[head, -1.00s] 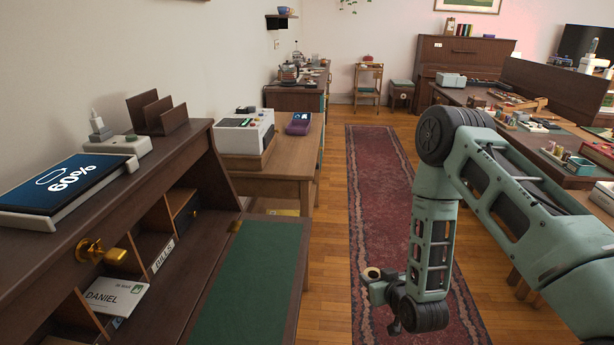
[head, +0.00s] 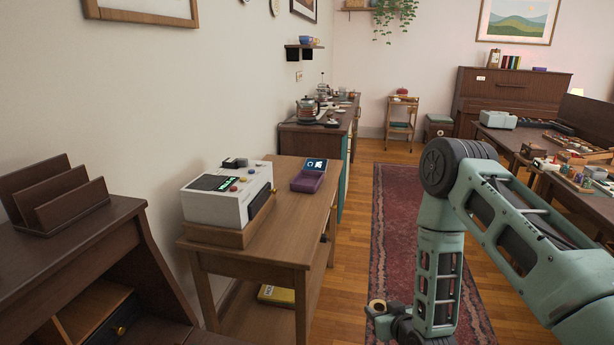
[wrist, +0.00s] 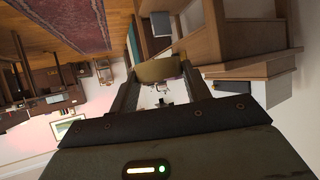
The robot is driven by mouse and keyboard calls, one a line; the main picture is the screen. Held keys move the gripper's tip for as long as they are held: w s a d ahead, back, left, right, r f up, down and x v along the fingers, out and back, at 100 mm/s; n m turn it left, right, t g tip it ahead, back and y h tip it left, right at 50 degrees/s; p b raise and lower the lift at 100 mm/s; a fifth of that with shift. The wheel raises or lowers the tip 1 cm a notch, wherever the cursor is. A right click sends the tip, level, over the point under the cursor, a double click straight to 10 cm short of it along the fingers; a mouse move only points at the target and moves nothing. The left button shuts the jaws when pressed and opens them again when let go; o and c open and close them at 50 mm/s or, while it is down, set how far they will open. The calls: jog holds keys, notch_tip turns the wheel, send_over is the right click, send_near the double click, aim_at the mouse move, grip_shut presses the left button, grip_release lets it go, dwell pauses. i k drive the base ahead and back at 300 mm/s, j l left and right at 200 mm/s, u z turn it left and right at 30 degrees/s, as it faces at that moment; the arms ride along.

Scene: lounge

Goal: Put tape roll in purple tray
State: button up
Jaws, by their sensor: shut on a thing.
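The tape roll (head: 377,305), a tan ring, is held in my gripper (head: 380,312) at the lower middle of the head view. In the wrist view the roll (wrist: 158,70) sits between the two fingers of my gripper (wrist: 157,82), which is shut on it. The purple tray (head: 307,184) lies on the wooden side table, right of the white machine, with a small blue-screened device at its far end. My gripper is in front and to the right of that table, apart from the tray.
The white machine (head: 228,195) stands on the wooden side table (head: 275,237). A dark desk with an upright sorter (head: 55,195) is at the left. A dark red rug (head: 395,215) runs along the floor. A cluttered table (head: 560,160) stands at the right.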

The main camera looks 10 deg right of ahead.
aim_at(308, 183)
jog(key=i+l+u, duration=0.1)
jog(key=i+l, duration=0.75)
jog(key=l, duration=0.25)
jog(key=i+l+u, duration=0.15)
jog(key=i+l, duration=0.25)
jog(key=l, duration=0.15)
